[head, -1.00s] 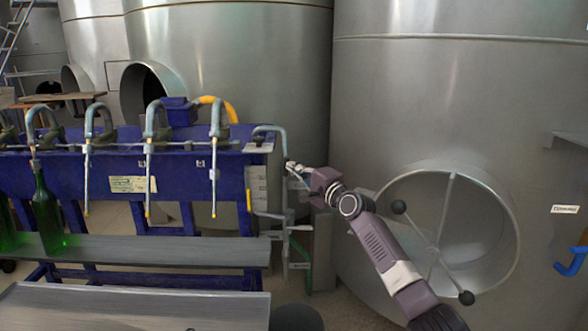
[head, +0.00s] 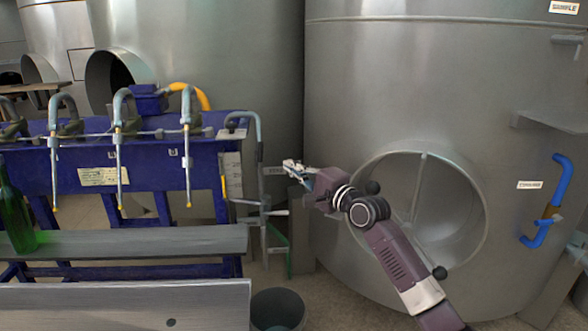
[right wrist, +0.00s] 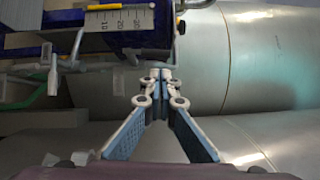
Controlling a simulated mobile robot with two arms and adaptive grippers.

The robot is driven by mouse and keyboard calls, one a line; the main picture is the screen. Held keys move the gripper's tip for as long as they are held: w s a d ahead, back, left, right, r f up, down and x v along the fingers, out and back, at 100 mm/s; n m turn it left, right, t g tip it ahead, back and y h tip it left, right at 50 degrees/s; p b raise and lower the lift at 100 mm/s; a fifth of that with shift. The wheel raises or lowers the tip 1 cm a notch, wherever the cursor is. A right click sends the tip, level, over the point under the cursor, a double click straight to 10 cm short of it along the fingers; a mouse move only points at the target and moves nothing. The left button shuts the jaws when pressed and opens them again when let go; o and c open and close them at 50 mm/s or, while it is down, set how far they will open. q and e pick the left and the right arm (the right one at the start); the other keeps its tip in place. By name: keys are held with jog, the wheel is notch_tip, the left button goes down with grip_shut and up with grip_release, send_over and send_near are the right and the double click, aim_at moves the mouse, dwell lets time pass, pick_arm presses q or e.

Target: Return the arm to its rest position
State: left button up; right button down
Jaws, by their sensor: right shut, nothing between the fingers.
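My right arm comes in from the lower right in the head view. Its gripper (head: 293,168) is in the air to the right of the blue filling machine, in front of the large steel tank. In the right wrist view the gripper (right wrist: 155,76) has its fingertips together with nothing between them. I cannot tell from the head view whether it touches the machine's end fittings behind it. My left gripper is in neither view.
The blue filling machine (head: 85,160) with several spouts stands at left. A green bottle (head: 20,215) is on its grey shelf (head: 140,243). The steel tank (head: 400,90) has a round hatch. A blue handle (head: 562,180) is on the tank. A dark bin (head: 278,308) stands below.

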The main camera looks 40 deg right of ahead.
jog(key=shift+s, duration=0.35)
dwell(0.3)
